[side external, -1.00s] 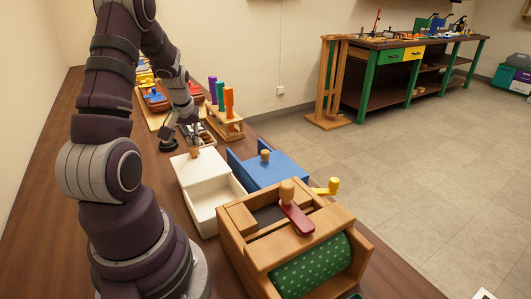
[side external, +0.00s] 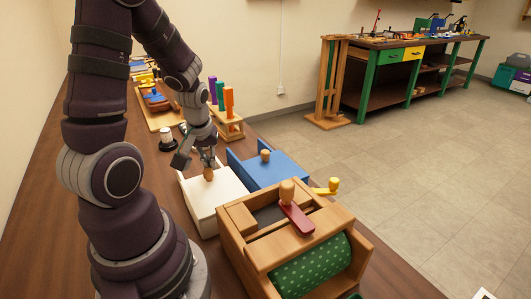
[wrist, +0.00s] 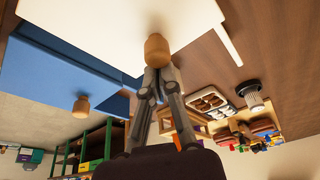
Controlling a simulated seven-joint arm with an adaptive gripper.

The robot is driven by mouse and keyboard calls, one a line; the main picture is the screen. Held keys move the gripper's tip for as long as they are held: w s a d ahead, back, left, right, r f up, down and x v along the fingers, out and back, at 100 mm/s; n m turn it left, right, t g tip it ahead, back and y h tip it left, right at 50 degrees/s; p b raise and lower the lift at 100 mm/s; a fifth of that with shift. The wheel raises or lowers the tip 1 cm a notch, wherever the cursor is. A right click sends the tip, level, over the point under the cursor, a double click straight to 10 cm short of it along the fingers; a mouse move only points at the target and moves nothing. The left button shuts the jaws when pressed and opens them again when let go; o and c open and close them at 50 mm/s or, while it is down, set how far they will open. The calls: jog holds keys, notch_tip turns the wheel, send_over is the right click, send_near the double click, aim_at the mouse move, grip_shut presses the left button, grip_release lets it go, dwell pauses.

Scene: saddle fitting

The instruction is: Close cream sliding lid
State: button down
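The cream box (side external: 206,217) stands on the wooden bench, with its cream lid (side external: 229,188) over its top; no open inside shows in the side view. A wooden knob (side external: 209,174) stands on the lid. My gripper (side external: 208,161) is at the knob's far side, low over the lid. In the wrist view the knob (wrist: 157,50) is just ahead of my fingertips (wrist: 158,70), which are together with nothing between them. They look to be against the knob, but exact contact is hard to tell. The lid also fills the top of the wrist view (wrist: 95,25).
A blue box (side external: 280,168) with its own knob stands close on the right. A wooden box with a red handle and green drum (side external: 310,268) stands in front. A peg rack (side external: 232,128) and a black-and-white knob (side external: 166,138) are behind my gripper. Bare bench lies to the left.

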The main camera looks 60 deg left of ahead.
jog(key=shift+w+a, duration=0.2)
jog(key=shift+a, duration=0.2)
notch_tip(320, 180, up, 10)
jog(key=f, duration=0.1)
jog(key=d+r+m+t+h, duration=0.3)
jog(key=d+m, duration=0.9)
jog(key=d, duration=0.6)
jog(key=shift+s+r+m+t, duration=0.2)
jog(key=shift+r+m+t, duration=0.15)
jog(key=shift+r, duration=0.35)
